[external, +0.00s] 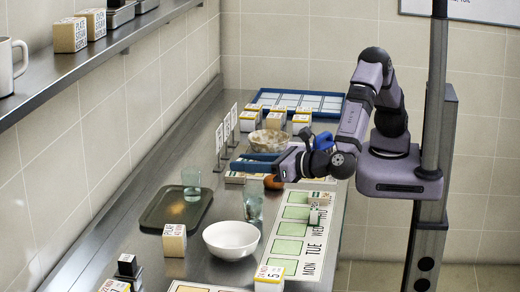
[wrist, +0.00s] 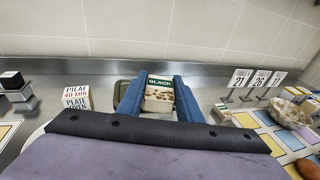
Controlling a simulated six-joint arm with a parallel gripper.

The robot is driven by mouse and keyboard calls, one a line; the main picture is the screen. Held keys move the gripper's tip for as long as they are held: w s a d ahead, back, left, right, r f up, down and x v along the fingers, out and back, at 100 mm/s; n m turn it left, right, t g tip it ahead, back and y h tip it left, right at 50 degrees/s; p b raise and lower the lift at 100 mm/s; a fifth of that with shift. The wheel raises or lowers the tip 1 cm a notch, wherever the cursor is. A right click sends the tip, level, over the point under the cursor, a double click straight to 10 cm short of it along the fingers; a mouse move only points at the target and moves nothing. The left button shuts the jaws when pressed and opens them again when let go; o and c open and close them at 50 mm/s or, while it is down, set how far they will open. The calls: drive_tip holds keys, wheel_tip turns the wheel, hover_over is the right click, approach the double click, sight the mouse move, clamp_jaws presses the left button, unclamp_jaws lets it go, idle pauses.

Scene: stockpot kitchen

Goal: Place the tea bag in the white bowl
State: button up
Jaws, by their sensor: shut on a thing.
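The tea bag (wrist: 159,95) is a small green and white packet marked BLACK, seen in the wrist view. It sits between the two blue fingers of my gripper (wrist: 152,84), which is shut on it. In the external view my gripper (external: 252,161) is over the far half of the counter, and the packet cannot be made out there. The white bowl (external: 231,240) stands upright on the counter nearer the camera, apart from my gripper, and looks empty. A pale curved edge shows at the left of the wrist view, but I cannot tell if it is the bowl.
A dark tray (external: 160,222) with a glass (external: 191,183) lies left of the bowl. Another glass (external: 253,207) stands close behind the bowl. A labelled block (external: 174,241) and a mat with green squares (external: 285,247) flank it. Table cards (external: 227,130) and a beige bowl (external: 268,143) are farther back.

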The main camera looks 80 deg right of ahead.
drive_tip(key=w+r+y, duration=0.1)
drive_tip(key=w+a+r+n+y, duration=0.1)
drive_tip(key=w, duration=0.1)
drive_tip(key=shift+a+r, duration=0.2)
drive_tip(key=shift+r, duration=0.1)
drive_tip(key=a+n+y, duration=0.2)
drive_tip(key=n+g+y, duration=0.1)
drive_tip(key=n+y, duration=0.3)
drive_tip(key=y, duration=0.2)
hover_over(234, 246)
drive_tip(key=f, duration=0.2)
drive_tip(key=shift+f+p, duration=0.8)
drive_tip(key=shift+f, duration=4)
drive_tip(key=shift+f, duration=0.1)
drive_tip(key=shift+f+b, duration=0.3)
drive_tip(key=shift+b, duration=0.2)
drive_tip(key=shift+f+b, duration=0.25)
drive_tip(key=shift+b, duration=0.1)
